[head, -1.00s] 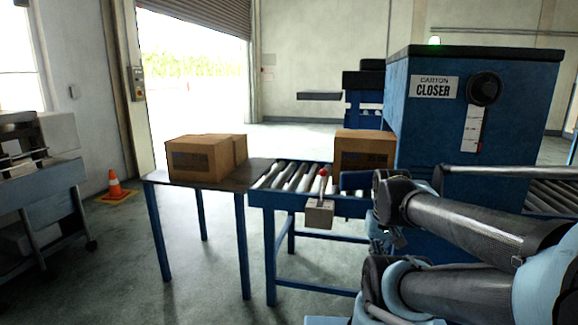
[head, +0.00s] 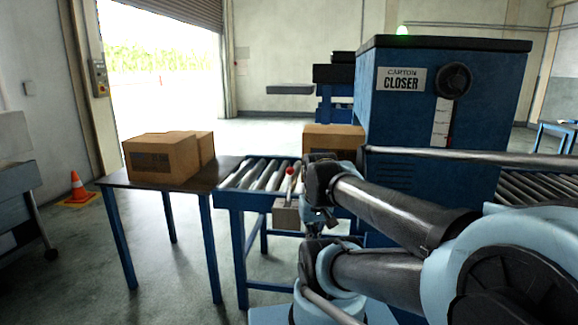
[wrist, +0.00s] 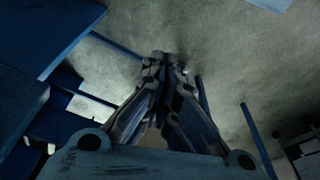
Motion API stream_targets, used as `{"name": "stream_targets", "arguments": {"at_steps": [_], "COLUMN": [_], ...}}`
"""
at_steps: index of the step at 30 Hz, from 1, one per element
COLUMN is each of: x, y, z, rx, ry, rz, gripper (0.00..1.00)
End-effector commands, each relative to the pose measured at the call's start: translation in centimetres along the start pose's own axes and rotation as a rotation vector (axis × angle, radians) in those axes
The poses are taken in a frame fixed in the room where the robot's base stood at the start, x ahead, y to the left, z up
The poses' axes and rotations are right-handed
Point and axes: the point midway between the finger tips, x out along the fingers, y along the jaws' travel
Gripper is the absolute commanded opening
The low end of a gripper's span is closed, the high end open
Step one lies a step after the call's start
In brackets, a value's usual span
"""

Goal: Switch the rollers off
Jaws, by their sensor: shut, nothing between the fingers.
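The roller conveyor (head: 262,176) runs from the side table toward the carton closer. On its front side hangs a small grey-tan control box (head: 286,214) with a lever topped by a red knob (head: 290,171). The lever stands roughly upright. My gripper shows in the wrist view (wrist: 167,62) with its fingers together and nothing between them. It is above the floor there, and the lever cannot be picked out in that view. In the head view my arm is just right of the control box, and the fingers are mostly hidden behind its links.
Cartons (head: 162,157) stand on the side table (head: 222,180). An orange cone (head: 77,187) stands left. Floor at the lower left is clear.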

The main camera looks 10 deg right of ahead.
Motion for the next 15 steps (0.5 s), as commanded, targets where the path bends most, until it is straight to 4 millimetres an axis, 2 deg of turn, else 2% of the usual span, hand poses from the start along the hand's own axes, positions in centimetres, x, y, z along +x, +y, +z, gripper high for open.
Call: {"name": "stream_targets", "arguments": {"at_steps": [5, 9, 15], "x": [-3.0, -5.7, -8.6], "y": [0.1, 0.2, 0.4], "z": [-4.0, -8.1, -14.4], "rx": [0.015, 0.033, 0.057], "ry": [-0.008, -0.017, -0.031], "rz": [-0.002, -0.004, -0.007], "gripper": [0.0, 0.0, 0.0]}}
